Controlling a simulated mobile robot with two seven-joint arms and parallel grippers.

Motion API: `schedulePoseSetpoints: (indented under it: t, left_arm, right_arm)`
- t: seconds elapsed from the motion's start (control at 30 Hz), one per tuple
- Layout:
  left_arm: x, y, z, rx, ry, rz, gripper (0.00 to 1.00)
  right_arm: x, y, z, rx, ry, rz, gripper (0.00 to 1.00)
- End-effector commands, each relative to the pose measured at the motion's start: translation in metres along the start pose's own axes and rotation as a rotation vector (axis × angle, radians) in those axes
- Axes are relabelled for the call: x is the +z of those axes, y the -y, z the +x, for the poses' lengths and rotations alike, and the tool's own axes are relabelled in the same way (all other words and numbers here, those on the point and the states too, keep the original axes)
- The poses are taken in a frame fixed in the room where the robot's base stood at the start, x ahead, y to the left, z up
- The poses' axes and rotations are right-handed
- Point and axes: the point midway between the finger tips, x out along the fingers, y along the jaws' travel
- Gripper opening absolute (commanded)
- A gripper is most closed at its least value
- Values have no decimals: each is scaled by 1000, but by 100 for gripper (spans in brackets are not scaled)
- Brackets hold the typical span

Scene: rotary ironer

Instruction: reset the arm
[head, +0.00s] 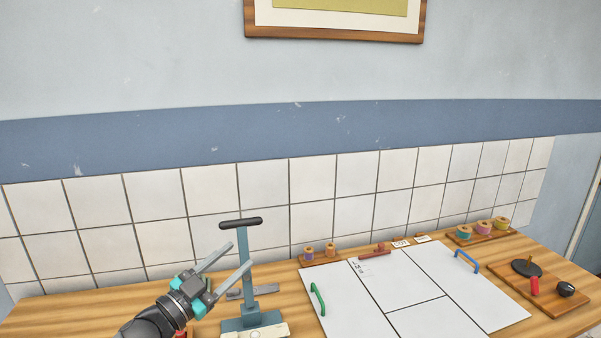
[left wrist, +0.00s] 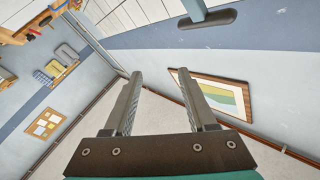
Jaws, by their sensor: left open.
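My left gripper (head: 236,259) comes in from the lower left in the head view. Its two grey fingers are spread and nothing is between them. In the left wrist view the open fingers (left wrist: 165,95) also show empty. A blue-grey upright post with a dark crossbar handle (head: 241,223) stands on the wooden table, just beyond the fingertips. Its handle also shows at the top of the left wrist view (left wrist: 208,19). I cannot tell whether the gripper touches the post. My right gripper is not in view.
White panels (head: 427,285) with a green handle (head: 318,299) and a blue handle (head: 467,261) lie on the wooden table (head: 60,312). Spools on a wooden board (head: 484,233) stand at the back right. A board with a black disc (head: 526,268) and red-handled item lies at right.

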Motion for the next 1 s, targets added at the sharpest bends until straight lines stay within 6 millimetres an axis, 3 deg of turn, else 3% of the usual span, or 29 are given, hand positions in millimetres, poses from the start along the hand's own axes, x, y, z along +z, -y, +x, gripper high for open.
schedulePoseSetpoints:
  t: [0.17,0.37,0.67,0.8,1.0]
  left_arm:
    - [23,-32,-17,-146,175,-93,57]
    - [50,-66,-59,-262,430,-200,57]
    - [72,-133,-161,-309,879,-373,57]
    - [68,-165,-215,-280,1081,-446,57]
    - [54,-198,-271,-219,1282,-520,57]
  right_arm:
    - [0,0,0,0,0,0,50]
    - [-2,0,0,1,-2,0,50]
    - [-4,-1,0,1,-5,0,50]
    - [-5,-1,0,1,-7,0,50]
    - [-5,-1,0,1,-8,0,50]
